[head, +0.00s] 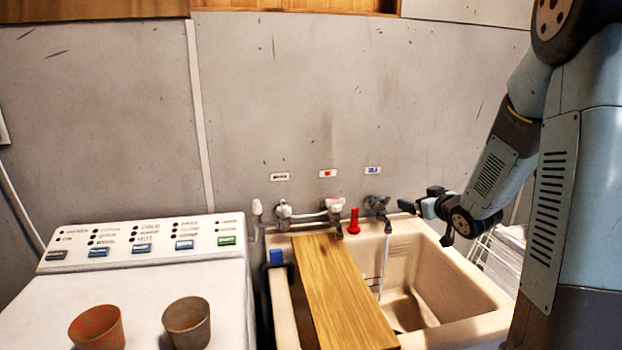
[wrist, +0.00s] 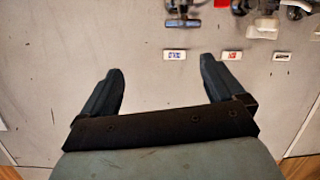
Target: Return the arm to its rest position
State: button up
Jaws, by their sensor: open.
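My arm reaches in from the right side of the head view, bent down over the right part of the sink. My gripper (head: 425,222) is in the air near the back right edge of the sink, beside the right tap. In the wrist view my gripper (wrist: 162,68) shows two dark fingers spread wide apart with nothing between them. Behind them is the grey wall (wrist: 150,28), with the taps at the top of the picture. The gripper holds nothing.
A beige sink (head: 478,283) with a wooden board (head: 340,290) across it stands below the arm. A right tap (head: 376,205) has a thin pale stream under it. Left is a white washer (head: 150,285) with two brown pots (head: 97,328).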

jog(key=s+r+m+g+h, duration=0.4)
jog(key=s+r, duration=0.5)
jog(key=s, duration=0.5)
jog(key=s+a+g, duration=0.2)
jog(key=s+a, duration=0.1)
jog(key=s, duration=0.7)
jog(key=s+a+g, duration=0.3)
jog(key=s+a, duration=0.1)
jog(key=s, duration=0.7)
jog(key=shift+a+r+m+y, duration=0.25)
jog(key=shift+r+m+y, duration=0.05)
jog(key=shift+r, duration=0.15)
jog(key=shift+o, duration=0.3)
